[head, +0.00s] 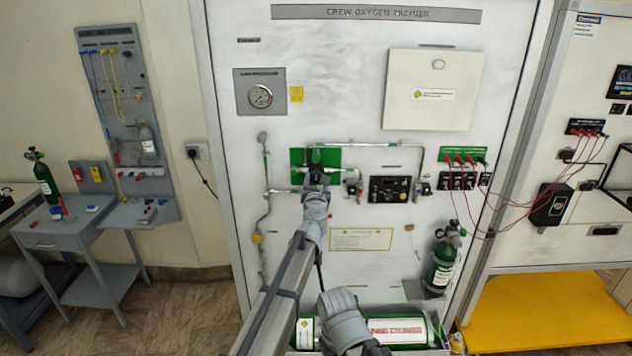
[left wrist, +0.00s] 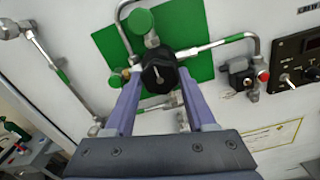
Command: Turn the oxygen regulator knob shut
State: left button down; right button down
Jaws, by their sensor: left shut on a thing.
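The oxygen regulator knob (left wrist: 158,73) is black and ribbed with a pale pointer line on its face. It sits among metal pipes in front of a green square plate (left wrist: 198,20) on the trainer panel. My left gripper (left wrist: 159,78) is shut on the knob, one finger at each side. In the head view my left gripper (head: 316,180) is at the green plate (head: 331,156) and covers much of the knob. A round green knob (left wrist: 140,20) is just above it in the wrist view.
A black control box (head: 390,189) with switches is right of the knob. Pipes run close on both sides. A pressure gauge (head: 260,95) is at upper left. A green bottle (head: 441,268) stands at lower right.

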pick_arm(q)
jog(key=shift+s, duration=0.1)
jog(key=shift+c, duration=1.2)
grip_release()
jog(key=s, duration=0.7)
jog(key=shift+s, duration=0.35)
